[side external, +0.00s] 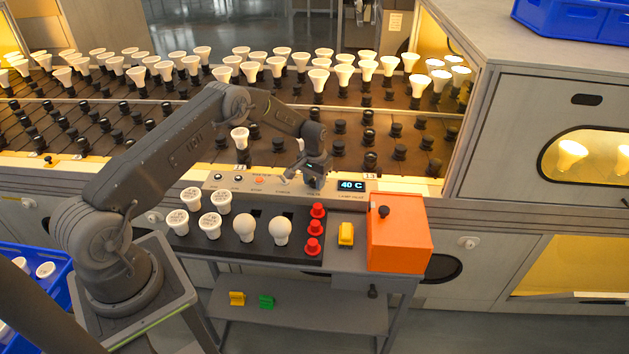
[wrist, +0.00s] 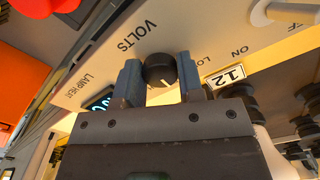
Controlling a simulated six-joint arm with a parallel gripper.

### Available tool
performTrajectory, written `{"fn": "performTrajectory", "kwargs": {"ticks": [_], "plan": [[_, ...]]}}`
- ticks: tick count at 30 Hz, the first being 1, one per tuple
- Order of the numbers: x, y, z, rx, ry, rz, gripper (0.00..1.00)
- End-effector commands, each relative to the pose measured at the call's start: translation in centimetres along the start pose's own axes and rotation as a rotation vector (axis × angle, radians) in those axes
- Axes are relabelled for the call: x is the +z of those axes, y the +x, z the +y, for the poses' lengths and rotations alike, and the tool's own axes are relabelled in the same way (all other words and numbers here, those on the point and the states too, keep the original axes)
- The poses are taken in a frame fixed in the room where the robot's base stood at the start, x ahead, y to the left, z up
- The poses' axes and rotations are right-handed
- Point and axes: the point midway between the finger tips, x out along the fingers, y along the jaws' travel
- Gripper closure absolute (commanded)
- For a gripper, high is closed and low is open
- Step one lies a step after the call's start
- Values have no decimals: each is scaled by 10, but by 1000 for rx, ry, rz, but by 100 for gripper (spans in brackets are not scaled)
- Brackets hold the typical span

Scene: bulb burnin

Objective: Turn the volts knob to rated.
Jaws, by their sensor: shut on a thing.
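The volts knob (wrist: 160,69) is a round black knob on the pale control panel, beside the printed word VOLTS in the wrist view. A small pale pointer mark shows on its lower part in that view. My gripper (wrist: 159,77) has one finger on each side of the knob and is shut on it. In the side view my gripper (side external: 314,178) is down at the right part of the panel (side external: 215,184), just left of the display (side external: 351,185) reading 40 C. The knob is mostly hidden there, and the rated mark cannot be made out.
A white switch lever (wrist: 285,12) stands close by on the panel. Red lamps or plugs (side external: 314,228), white bulbs (side external: 245,227), a yellow block (side external: 346,234) and an orange box (side external: 398,232) stand in front. Racks of bulbs and sockets (side external: 368,137) lie behind.

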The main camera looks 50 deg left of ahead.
Motion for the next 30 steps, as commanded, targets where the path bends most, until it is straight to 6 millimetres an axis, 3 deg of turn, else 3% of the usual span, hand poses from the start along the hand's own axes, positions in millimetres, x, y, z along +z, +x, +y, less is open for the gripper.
{"fn": "performTrajectory", "kwargs": {"ticks": [14, 15, 21, 23, 30], "plan": [[1, 1, 0, 0, -19, -2, 88], [1, 1, 0, 0, -19, -2, 64], [0, 1, 0, 0, -18, -1, 45], [0, 1, 0, 0, -18, -1, 39], [0, 0, 0, 0, -18, 0, 39]]}}
